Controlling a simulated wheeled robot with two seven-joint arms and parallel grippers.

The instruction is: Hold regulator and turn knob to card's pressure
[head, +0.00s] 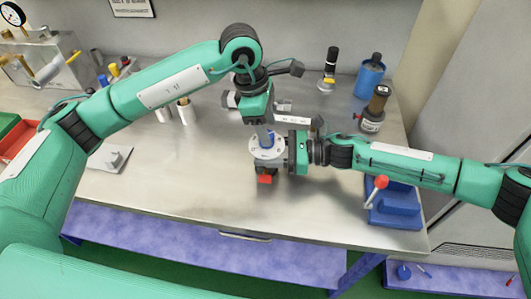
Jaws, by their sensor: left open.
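My right gripper (285,152) comes in from the right against the regulator's side. Its fingers are mostly hidden, so I cannot tell whether they are shut. A white plate, possibly the card (292,121), lies behind the regulator; no figure is readable.
A blue-based device with a red-knobbed lever (398,205) sits at the right front. A dark bottle (374,108), a blue cup (369,78) and a black-capped bottle (329,70) stand behind. The front middle is clear.

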